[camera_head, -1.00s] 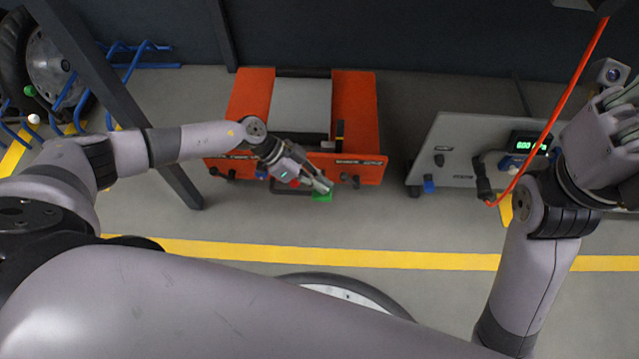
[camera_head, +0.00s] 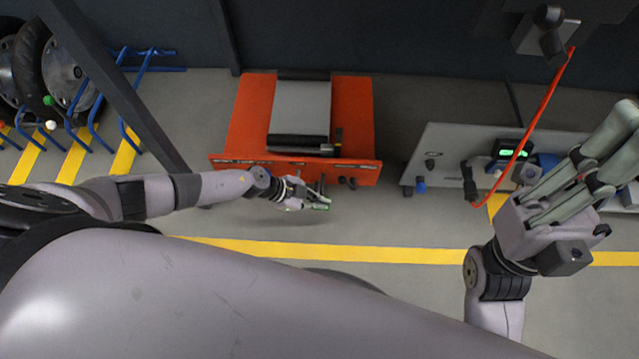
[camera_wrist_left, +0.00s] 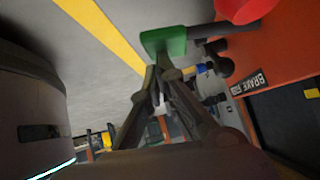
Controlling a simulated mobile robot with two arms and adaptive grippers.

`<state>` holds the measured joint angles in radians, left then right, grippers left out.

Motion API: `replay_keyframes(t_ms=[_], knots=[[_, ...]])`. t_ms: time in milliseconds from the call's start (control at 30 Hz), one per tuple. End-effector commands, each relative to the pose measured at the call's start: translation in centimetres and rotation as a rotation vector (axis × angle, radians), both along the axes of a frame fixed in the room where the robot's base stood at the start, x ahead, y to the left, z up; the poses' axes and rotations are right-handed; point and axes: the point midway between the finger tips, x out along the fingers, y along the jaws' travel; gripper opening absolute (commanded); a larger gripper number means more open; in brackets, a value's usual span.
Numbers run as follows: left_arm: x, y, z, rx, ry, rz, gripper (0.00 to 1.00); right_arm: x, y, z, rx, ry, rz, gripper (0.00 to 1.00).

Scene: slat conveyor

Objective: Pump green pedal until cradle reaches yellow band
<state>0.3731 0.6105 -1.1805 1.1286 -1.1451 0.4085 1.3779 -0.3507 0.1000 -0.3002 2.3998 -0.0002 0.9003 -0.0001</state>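The orange lift (camera_head: 355,120) stands at the middle back, with a grey plate (camera_head: 300,103), apparently its cradle, between its orange sides. A dark post (camera_head: 338,138) stands by the plate's front right, with a small yellowish mark too small to read. The green pedal (camera_head: 321,207) is at the lift's front; it shows larger on a dark bar in the left wrist view (camera_wrist_left: 163,41). My left gripper (camera_head: 312,200) is at the pedal, its fingertips close together in the wrist view; contact is unclear. My right gripper (camera_head: 600,145) is raised at the right, fingers apart and empty.
A red knob (camera_wrist_left: 245,8) and a "BRAKE" label (camera_wrist_left: 250,85) are near the pedal. A grey unit with a green display (camera_head: 510,147) and orange cable (camera_head: 530,125) stands right. A dark slanted post (camera_head: 120,90) and blue racks with wheels stand left. The floor in front is clear.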

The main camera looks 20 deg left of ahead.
Motion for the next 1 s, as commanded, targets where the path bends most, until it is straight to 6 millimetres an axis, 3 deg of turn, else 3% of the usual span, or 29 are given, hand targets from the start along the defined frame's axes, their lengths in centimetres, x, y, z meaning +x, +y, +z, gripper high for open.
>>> replay_keyframes(t_ms=[700, 1000], knots=[[-0.3, 0.1, -0.2, 0.001, 0.005, -0.003, 0.0, 0.0, -0.1, 0.0, 0.001, -0.002, 0.0, 0.0], [-1.3, 3.2, 2.9, 0.004, 0.002, -0.004, 0.0, 0.0, 0.0, 0.0, 0.0, -0.001, 0.0, 0.0]])
